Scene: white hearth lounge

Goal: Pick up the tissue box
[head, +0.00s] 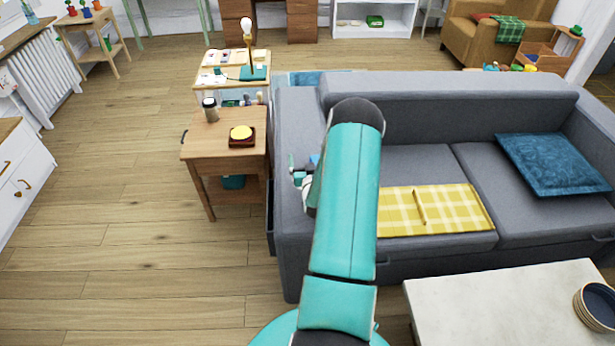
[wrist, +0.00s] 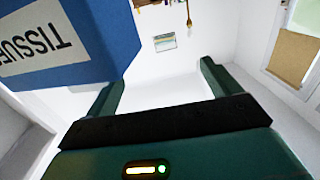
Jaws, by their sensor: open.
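The tissue box (wrist: 70,45) is blue with a white label reading "TISSUE", upside down in the wrist view. It fills the upper left there, close to the camera, and is cut off by the frame edge. My gripper (wrist: 160,78) is open, with nothing seen between its two fingers. The box is at the left finger's tip, not between the fingers; I cannot tell if they touch. In the head view my gripper (head: 299,178) is partly hidden by my arm, above the sofa's left armrest. A small blue patch beside it may be the box.
A pale table (head: 500,300) is front right. Floor at left is clear.

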